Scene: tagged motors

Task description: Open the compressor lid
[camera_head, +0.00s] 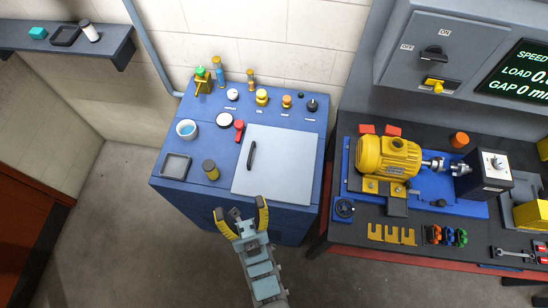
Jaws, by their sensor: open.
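The compressor (190,208) is a blue cabinet against the wall. Its light grey square lid (285,165) lies flat and closed on the right half of the cabinet top. A dark bar handle (252,156) stands along the lid's left side. My gripper (240,210) has yellow-sided fingers spread apart, with nothing seen between them. In the picture it sits just below the cabinet's front edge, below the lid's lower left corner and the handle. Its height relative to the lid cannot be told from this single view.
Left of the lid are a red lever (239,128), a blue-filled cup (187,129), a black tray (176,166) and a dark yellow-topped cylinder (210,169). Knobs (262,97) line the back. A bench with a yellow motor (388,158) stands at right. Floor is clear at left.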

